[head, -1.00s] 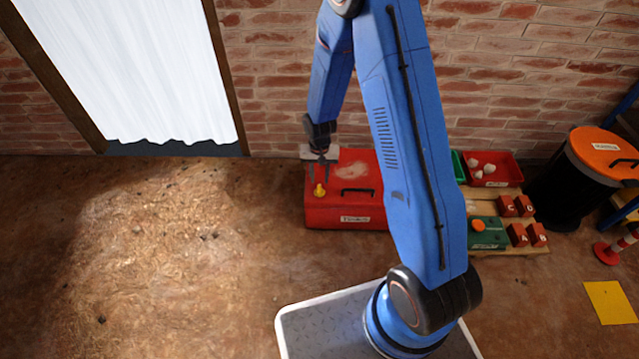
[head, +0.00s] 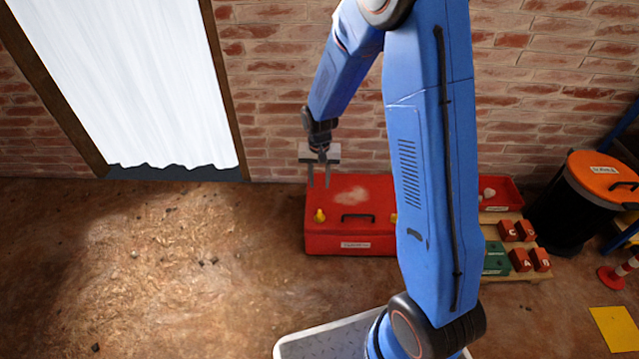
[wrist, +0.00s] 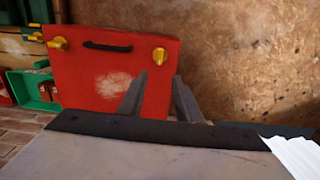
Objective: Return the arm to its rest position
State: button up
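My blue arm rises from its base and bends over at the top. My gripper (head: 319,180) hangs at the arm's end, pointing down, over the back left part of a red toolbox. In the head view its two fingers are apart with nothing between them. In the wrist view my gripper (wrist: 160,97) also shows two spread, empty fingers, with the red toolbox (wrist: 110,75) beyond them. I cannot tell the exact gap between the fingertips and the toolbox.
The red toolbox (head: 340,241) stands near the brick wall, with a black handle and yellow latches. To its right a pallet (head: 515,277) carries several small red blocks and a green box (head: 496,262). A black bin (head: 561,209) with an orange lid stands farther right. The left floor is clear.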

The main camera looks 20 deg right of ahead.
dwell(0.4)
jog(key=s+d+r+n+t, duration=0.1)
jog(key=s+d+r, duration=0.1)
jog(key=s+r, duration=0.7)
jog(key=s+d+r+n+t, duration=0.1)
jog(key=s+d+r, duration=0.25)
jog(key=r, duration=0.95)
jog(key=s+d+r+n+t, duration=0.1)
jog(key=s+r, duration=0.3)
jog(key=s, duration=0.6)
jog(key=s+d+r+t, duration=0.1)
jog(key=s+r, duration=0.3)
jog(key=s, duration=0.6)
jog(key=shift+s+n+t, duration=0.15)
jog(key=shift+n+t, duration=0.25)
